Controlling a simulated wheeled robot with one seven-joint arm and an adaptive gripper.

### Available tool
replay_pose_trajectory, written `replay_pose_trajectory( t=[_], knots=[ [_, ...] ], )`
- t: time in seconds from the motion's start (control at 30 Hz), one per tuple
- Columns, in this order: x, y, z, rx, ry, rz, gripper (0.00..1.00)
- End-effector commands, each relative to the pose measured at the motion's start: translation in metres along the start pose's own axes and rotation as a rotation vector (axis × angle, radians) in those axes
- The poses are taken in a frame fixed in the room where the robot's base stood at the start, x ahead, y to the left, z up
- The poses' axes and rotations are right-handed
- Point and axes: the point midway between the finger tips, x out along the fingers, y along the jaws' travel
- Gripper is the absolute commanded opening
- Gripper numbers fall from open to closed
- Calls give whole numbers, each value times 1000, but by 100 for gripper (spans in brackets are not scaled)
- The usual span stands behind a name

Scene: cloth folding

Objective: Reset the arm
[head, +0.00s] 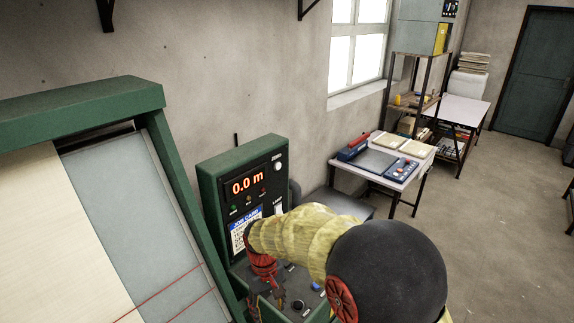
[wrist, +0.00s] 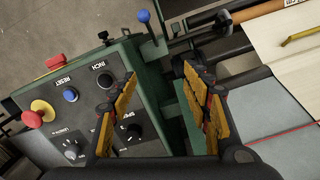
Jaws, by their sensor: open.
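My arm, in a yellow sleeve (head: 300,232) with a dark round joint, reaches in from the lower right in the head view. My gripper (head: 262,290) hangs downward over the sloped panel of the green control box. In the wrist view my gripper (wrist: 160,88) is open, with two yellow-padded fingers apart and nothing between them. One finger overlaps the view of the control panel (wrist: 85,125) near the SPEED knob (wrist: 134,131). The other lies over the view of the green frame beside the grey table surface. I cannot tell whether either finger touches anything.
The green box has a display (head: 247,183) reading 0.0 m. The panel has a blue button (wrist: 70,95) and a red-yellow knob (wrist: 38,113). A blue-tipped lever (wrist: 144,17) stands beside it. Cream cloth (head: 50,240) lies on the grey table at left. A side table (head: 424,152) stands farther back.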

Motion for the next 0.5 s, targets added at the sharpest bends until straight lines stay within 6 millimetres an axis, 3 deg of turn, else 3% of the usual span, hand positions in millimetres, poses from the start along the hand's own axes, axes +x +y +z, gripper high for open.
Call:
replay_pose_trajectory(
  t=[0.37,0.5],
  knots=[
    [-39,29,83,104,57,0,48],
    [-56,46,132,173,114,3,48]
  ],
)
